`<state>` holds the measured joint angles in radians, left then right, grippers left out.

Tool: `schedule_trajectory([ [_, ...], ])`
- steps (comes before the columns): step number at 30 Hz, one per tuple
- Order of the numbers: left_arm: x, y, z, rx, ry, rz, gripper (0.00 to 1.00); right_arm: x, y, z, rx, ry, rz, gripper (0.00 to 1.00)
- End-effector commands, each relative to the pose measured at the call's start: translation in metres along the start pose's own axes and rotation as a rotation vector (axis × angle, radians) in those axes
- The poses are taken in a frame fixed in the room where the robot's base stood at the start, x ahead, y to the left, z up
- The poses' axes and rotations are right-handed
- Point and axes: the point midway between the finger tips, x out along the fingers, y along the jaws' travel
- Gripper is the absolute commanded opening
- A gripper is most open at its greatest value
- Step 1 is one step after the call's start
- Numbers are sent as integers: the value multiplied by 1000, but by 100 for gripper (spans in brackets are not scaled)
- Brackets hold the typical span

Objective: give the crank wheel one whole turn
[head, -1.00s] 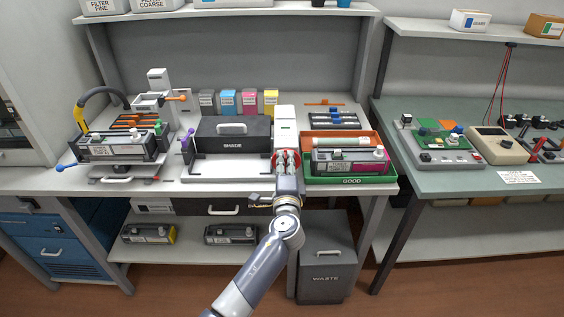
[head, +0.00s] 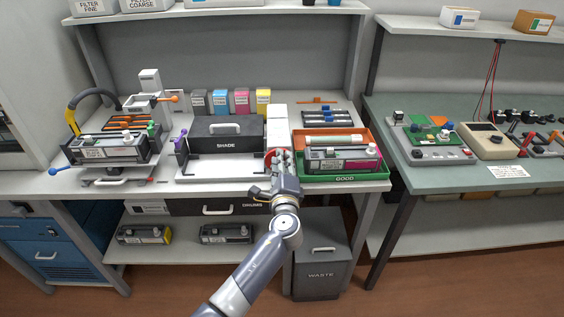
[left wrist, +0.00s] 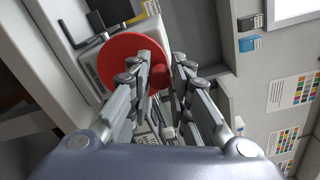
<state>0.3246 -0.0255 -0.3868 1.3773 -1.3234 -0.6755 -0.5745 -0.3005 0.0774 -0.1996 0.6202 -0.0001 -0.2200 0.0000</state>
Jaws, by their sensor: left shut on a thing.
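The red crank wheel (left wrist: 117,62) is a round disc on the front of a pale upright housing (head: 278,128). In the head view a red edge of the wheel (head: 269,156) shows left of my fingers, and the rest is hidden behind them. My left gripper (head: 282,161) is at the wheel's front right. In the left wrist view the left gripper's fingers (left wrist: 160,70) are closed around a small red knob (left wrist: 159,76) near the wheel's rim. My right gripper is in neither view.
The black SHADE box (head: 226,142) is to the left. A grey WASTE bin (head: 320,270) stands below the bench. The floor in front is clear.

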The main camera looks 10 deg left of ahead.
Motion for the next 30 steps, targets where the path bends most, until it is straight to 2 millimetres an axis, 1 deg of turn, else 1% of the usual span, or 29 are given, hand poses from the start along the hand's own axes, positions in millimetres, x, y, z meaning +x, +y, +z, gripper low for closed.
schedule_trajectory([
  [1,2,-4,3,-1,-5,-7,0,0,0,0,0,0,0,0],
  [3,2,-4,3,-1,-5,-7,0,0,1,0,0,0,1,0],
  [4,2,-4,3,-1,-5,-7,25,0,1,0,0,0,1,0],
  [6,2,-4,3,-2,-5,-6,40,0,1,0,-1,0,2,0],
  [15,0,-2,1,-2,-2,-2,40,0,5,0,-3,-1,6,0],
  [19,-6,0,0,-2,0,-1,40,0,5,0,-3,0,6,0],
  [23,-24,0,0,-3,0,0,40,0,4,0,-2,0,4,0],
  [30,-75,0,0,-3,0,-1,40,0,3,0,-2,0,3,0],
])
